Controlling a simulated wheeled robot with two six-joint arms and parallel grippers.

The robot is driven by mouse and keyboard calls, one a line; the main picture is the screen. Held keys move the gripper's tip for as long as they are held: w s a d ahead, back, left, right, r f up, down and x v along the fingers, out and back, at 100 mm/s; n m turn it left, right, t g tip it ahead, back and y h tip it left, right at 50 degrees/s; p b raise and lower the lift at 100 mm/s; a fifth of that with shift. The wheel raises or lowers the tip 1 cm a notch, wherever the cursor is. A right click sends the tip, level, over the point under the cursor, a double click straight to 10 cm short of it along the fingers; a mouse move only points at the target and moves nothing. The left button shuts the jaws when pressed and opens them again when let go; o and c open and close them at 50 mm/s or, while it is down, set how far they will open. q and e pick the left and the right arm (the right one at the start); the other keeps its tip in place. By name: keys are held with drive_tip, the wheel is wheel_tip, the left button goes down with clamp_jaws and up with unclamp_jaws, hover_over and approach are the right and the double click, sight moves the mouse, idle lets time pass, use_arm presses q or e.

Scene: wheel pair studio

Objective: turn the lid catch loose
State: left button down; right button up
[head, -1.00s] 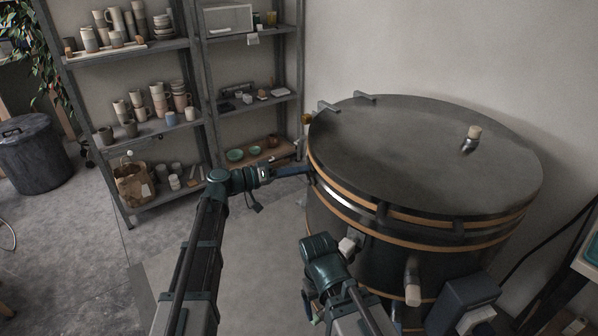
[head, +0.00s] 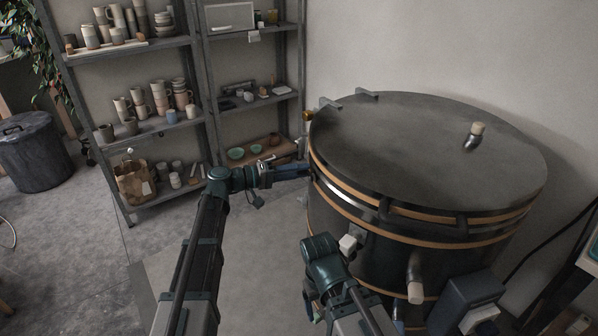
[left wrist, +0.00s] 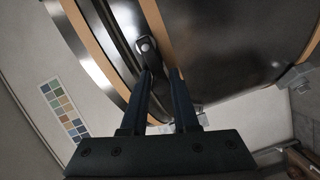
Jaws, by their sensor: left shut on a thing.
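The kiln (head: 345,225) is a dark round drum with copper-coloured bands and a flat dark lid (head: 420,150), which lies closed on it. My left gripper (head: 306,170) reaches in from the left to the kiln's left side, just below the lid rim. In the left wrist view, its two dark fingers (left wrist: 163,75) are shut on the lid catch (left wrist: 147,48), a small dark piece with a pale round pivot on the rim band. In the head view the catch is hidden by the gripper. My right arm is folded low in front of the kiln; its fingertips cannot be made out.
A lid knob (head: 473,136) stands up from the lid, and a pale-tipped peg (head: 415,280) juts from the kiln front. A dark box (head: 466,298) is at its lower right. Metal shelves (head: 205,110) with pottery stand behind my left arm.

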use_arm(q)
drive_tip(key=shift+s+f, duration=0.1)
drive_tip(key=shift+f, duration=0.05)
drive_tip(key=c, duration=0.7)
unclamp_jaws()
drive_tip(key=shift+c, duration=0.2)
drive_tip(key=p+v, duration=0.1)
drive_tip(key=v, duration=1.2)
drive_tip(key=shift+a, duration=0.4)
drive_tip(key=shift+s+d, duration=0.1)
